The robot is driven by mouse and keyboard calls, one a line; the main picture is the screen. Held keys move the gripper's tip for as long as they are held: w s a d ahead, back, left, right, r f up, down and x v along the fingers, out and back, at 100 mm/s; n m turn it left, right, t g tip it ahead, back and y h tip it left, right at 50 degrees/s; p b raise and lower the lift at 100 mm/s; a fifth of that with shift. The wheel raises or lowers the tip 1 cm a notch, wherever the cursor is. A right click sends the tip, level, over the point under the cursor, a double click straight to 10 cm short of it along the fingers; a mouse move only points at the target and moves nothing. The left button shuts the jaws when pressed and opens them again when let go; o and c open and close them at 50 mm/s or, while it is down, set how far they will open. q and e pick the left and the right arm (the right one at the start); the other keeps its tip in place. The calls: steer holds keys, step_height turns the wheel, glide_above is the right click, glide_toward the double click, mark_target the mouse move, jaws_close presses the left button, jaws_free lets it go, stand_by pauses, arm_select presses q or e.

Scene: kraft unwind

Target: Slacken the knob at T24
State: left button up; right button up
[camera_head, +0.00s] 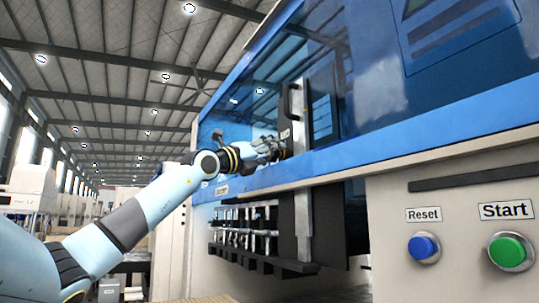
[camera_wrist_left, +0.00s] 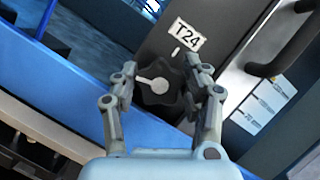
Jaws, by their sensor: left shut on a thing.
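The dark lobed knob (camera_wrist_left: 165,88) with a pale pointer shows in the left wrist view, just below the white T24 label (camera_wrist_left: 187,36) on a dark panel. My left gripper (camera_wrist_left: 163,82) has its two fingers around the knob, one on each side, and is shut on it. In the head view my left arm reaches up from the lower left, and the left gripper (camera_head: 268,149) is at the blue machine's front beside a dark vertical panel. The knob is too small and covered to make out there. My right gripper is not in view.
The machine has a blue frame (camera_head: 400,128) and a dark handle (camera_head: 292,102) near the gripper. A row of metal fittings (camera_head: 240,232) hangs below. A blue Reset button (camera_head: 423,247) and a green Start button (camera_head: 509,251) are at the right.

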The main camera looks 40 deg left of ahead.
arm_select(q)
steer(key=shift+n+y+b, duration=0.4)
steer(key=shift+n+b, duration=0.55)
steer(key=shift+n, duration=0.05)
steer(key=shift+r, duration=0.1)
steer(key=o, duration=0.9)
steer(key=shift+c, duration=0.2)
steer(key=o, duration=0.3)
steer(key=shift+w, duration=0.2)
steer(key=shift+d, duration=0.1)
